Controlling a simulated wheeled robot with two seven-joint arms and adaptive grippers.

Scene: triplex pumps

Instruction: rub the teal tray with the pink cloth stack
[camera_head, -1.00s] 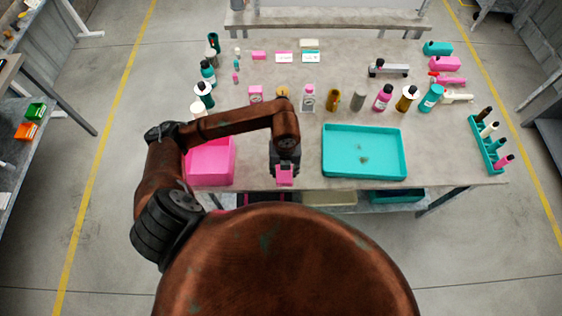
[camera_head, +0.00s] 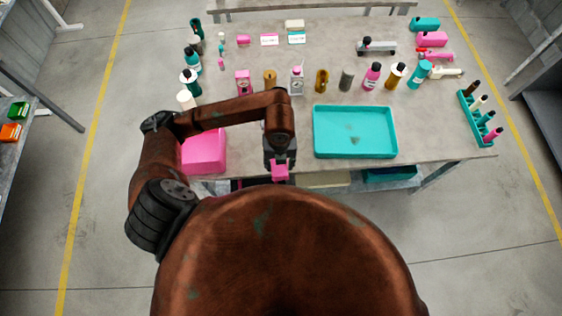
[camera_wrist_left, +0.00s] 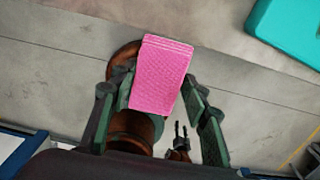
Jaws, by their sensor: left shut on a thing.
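The pink cloth stack (camera_head: 280,172) is held in my left gripper (camera_head: 280,161), just in front of the table's near edge. In the left wrist view the pink cloth stack (camera_wrist_left: 162,75) sits between the two fingers of my left gripper (camera_wrist_left: 158,98). The teal tray (camera_head: 355,154) lies on the table to the right of the gripper, apart from the cloth. It has dark smudges on its floor. A corner of the teal tray also shows in the left wrist view (camera_wrist_left: 290,28).
A pink bin (camera_head: 204,152) stands on the table left of the gripper. A row of bottles and cans stands behind the tray, including a pink bottle (camera_head: 371,77). A teal rack (camera_head: 479,120) with bottles is at the right edge. The tabletop between gripper and tray is clear.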

